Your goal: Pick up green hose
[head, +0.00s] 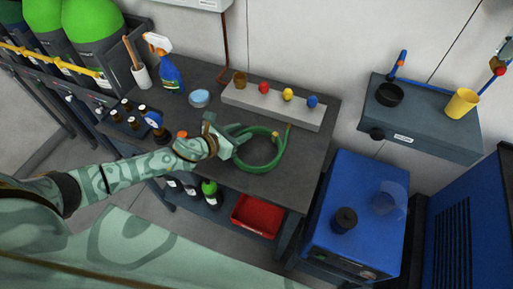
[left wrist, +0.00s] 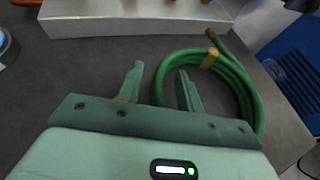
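The green hose (head: 262,150) lies coiled on the dark workbench (head: 222,88), with a brass-coloured fitting and a free end pointing to the back right. In the left wrist view the hose (left wrist: 250,95) sits ahead and to the right. My left gripper (head: 236,138) is at the left side of the coil. In the left wrist view its two fingers (left wrist: 160,82) stand apart. The right finger overlaps the inside of the coil and the left finger is outside it, with the coil's left side showing between them. Contact and height above the bench cannot be told. My right gripper is not in view.
A grey block (head: 272,105) with coloured knobs lies behind the hose. A spray bottle (head: 169,72), a light-blue round tin (head: 200,98) and a tray of small bottles (head: 128,118) stand left. A red bin (head: 256,216) is below. A blue machine (head: 355,220) stands right.

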